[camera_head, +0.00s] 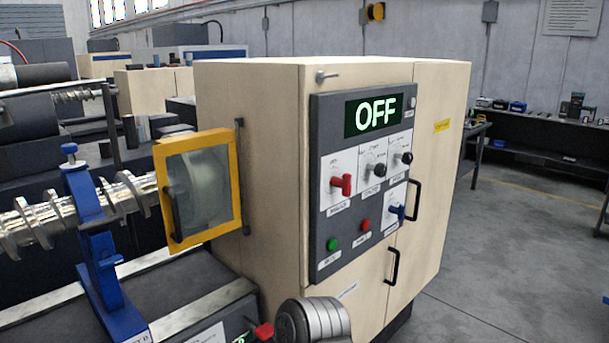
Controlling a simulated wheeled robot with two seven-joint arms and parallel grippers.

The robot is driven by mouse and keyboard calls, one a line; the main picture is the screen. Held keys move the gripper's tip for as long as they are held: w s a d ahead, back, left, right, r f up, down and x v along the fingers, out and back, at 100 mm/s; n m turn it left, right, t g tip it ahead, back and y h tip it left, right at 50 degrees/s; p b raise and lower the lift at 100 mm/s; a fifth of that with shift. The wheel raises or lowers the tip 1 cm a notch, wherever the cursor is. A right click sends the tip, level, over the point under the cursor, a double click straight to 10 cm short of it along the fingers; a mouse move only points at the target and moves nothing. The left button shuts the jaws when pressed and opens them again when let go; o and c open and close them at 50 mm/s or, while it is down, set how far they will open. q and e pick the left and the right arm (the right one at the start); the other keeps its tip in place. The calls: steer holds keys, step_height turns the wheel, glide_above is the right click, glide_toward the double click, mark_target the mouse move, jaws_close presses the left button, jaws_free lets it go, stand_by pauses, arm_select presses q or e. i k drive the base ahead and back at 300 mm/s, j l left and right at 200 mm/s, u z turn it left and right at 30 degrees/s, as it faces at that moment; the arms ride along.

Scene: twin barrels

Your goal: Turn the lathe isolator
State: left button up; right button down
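The lathe's control panel (362,170) is on the front of a cream cabinet, and its display (380,115) reads OFF in green. A red rotary handle (342,184) sits on a white plate at the panel's left. Black knobs (377,170) and (403,158) sit to its right, and a blue handle (397,210) is below them. The labels are too small to read, so I cannot tell for certain which one is the isolator. Neither gripper shows. A grey ribbed rounded part at the bottom edge looks like my own arm.
A green button (333,244) and a red button (365,225) sit low on the panel. A yellow-framed guard (200,190) and blue steady rest (92,240) stand left, around a metal screw shaft (35,222). Black door handles (393,266) protrude. Floor at right is clear.

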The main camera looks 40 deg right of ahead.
mark_target(345, 183)
steer(key=l+u, duration=0.2)
steer(key=l, duration=0.3)
steer(key=l+u, duration=0.2)
steer(key=l, duration=0.35)
steer(key=k+l+u, duration=0.2)
steer(key=l, duration=0.3)
steer(key=l+u, duration=0.25)
steer(key=l, duration=0.25)
steer(key=k+l, duration=0.1)
steer(key=l, duration=0.3)
steer(key=k+l, duration=0.1)
steer(key=l, duration=0.35)
steer(key=k+l, duration=0.1)
steer(key=l, duration=0.3)
steer(key=k+l, duration=0.1)
steer(key=l, duration=0.3)
steer(key=k+l+u, duration=0.1)
steer(key=l, duration=0.3)
steer(key=k+l, duration=0.15)
steer(key=l, duration=0.3)
steer(key=k+l, duration=0.1)
steer(key=l, duration=0.3)
steer(key=k+l, duration=0.15)
steer(key=l, duration=0.25)
